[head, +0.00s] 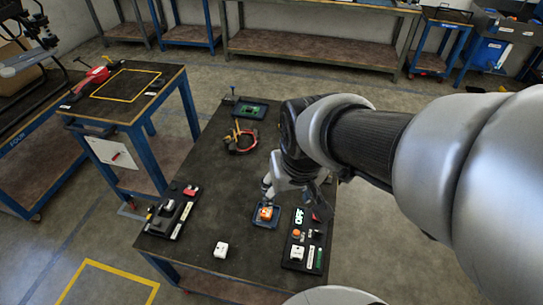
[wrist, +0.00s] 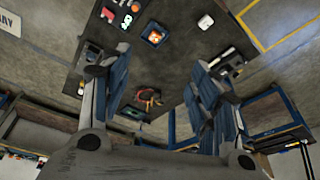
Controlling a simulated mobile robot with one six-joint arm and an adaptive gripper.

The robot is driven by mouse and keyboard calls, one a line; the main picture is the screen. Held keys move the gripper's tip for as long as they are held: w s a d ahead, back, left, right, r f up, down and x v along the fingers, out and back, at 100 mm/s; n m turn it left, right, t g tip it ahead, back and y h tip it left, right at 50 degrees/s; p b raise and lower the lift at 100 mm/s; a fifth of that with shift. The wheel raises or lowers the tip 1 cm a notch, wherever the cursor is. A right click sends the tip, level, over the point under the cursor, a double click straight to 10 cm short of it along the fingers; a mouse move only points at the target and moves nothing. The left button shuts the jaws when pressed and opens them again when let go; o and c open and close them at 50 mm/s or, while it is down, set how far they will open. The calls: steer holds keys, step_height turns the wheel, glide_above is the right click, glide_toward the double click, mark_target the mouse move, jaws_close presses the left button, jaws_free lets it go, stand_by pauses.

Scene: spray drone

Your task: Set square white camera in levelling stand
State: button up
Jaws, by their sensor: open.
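I cannot tell surely which item is the levelling stand; the black tray at the left (head: 179,219) holds a small grey-white piece that is too small to make out. My gripper (wrist: 160,70) is open and empty, with its fingers spread wide, above the table and apart from these things.
A black tray (head: 288,262) at the right holds several small pieces, among them a white block and an orange one. A red and dark looped object (head: 241,139) and a tray with a green board (head: 249,109) lie farther back. Bare tabletop surrounds the lone white block.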

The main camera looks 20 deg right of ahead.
steer(key=s+a+r+n+t, duration=0.1)
steer(key=s+a+r, duration=0.1)
steer(key=s+r, duration=0.3)
steer(key=s, duration=0.4)
steer(key=shift+a+r+n, duration=0.2)
steer(key=shift+n, duration=0.2)
steer(key=shift+f+b, duration=0.55)
